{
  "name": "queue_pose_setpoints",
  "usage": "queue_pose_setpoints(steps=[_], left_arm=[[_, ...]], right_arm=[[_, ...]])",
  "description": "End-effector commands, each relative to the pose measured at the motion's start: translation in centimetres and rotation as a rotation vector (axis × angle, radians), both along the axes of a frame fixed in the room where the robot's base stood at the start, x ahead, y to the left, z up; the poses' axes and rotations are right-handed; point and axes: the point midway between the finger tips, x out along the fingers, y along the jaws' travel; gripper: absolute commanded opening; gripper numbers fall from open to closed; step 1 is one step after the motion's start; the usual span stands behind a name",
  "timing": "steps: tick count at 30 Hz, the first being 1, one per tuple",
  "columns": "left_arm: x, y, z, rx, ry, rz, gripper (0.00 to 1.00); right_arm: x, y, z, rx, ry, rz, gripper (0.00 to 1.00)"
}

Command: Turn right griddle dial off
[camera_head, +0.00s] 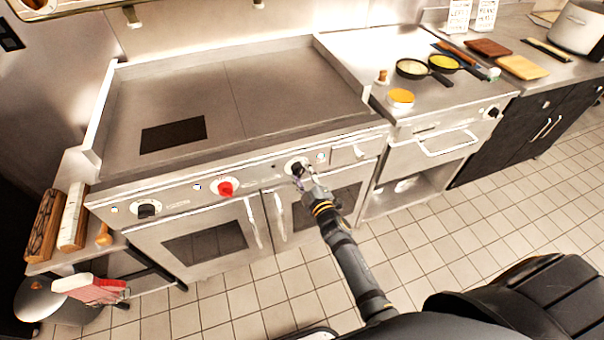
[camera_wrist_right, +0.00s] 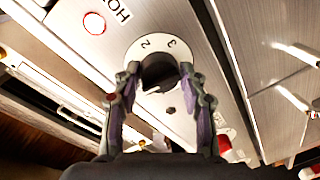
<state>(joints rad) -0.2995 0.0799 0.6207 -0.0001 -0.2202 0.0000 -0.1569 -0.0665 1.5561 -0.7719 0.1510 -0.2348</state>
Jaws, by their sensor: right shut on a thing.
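The griddle (camera_head: 230,95) stands at centre left in the head view, with dials along its front panel. The right griddle dial (camera_head: 296,165) is black on a pale round plate; it also shows in the right wrist view (camera_wrist_right: 159,70), with the numbers 2 and 3 on its plate. My right gripper (camera_head: 301,177) is at this dial, and in the right wrist view its fingers (camera_wrist_right: 158,88) stand on either side of the knob, shut on it. The gripper partly hides the dial in the head view. My left gripper is not in view.
A red dial (camera_head: 225,188) and a black dial (camera_head: 147,209) sit further left on the panel. Oven door handles (camera_head: 253,222) stick out below. Tiled floor in front is clear.

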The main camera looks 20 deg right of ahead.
Motion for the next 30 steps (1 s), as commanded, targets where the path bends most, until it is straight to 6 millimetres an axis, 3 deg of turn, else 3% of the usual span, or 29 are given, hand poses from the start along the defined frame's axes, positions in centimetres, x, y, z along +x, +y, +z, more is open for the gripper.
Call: queue_pose_setpoints(steps=[12, 28, 29, 30], left_arm=[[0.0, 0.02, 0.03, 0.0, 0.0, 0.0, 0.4], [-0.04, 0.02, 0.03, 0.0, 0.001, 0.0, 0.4], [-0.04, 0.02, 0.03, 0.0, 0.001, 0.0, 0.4], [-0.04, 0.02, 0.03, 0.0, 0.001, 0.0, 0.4]], right_arm=[[0.08, 0.04, 0.32, -0.165, -0.011, 0.001, 0.11], [0.1, 0.02, 0.34, -0.187, -0.011, 0.001, 0.11], [0.1, 0.02, 0.34, -0.187, -0.012, 0.0, 0.46], [0.1, 0.02, 0.34, -0.186, -0.011, 0.001, 0.52]])
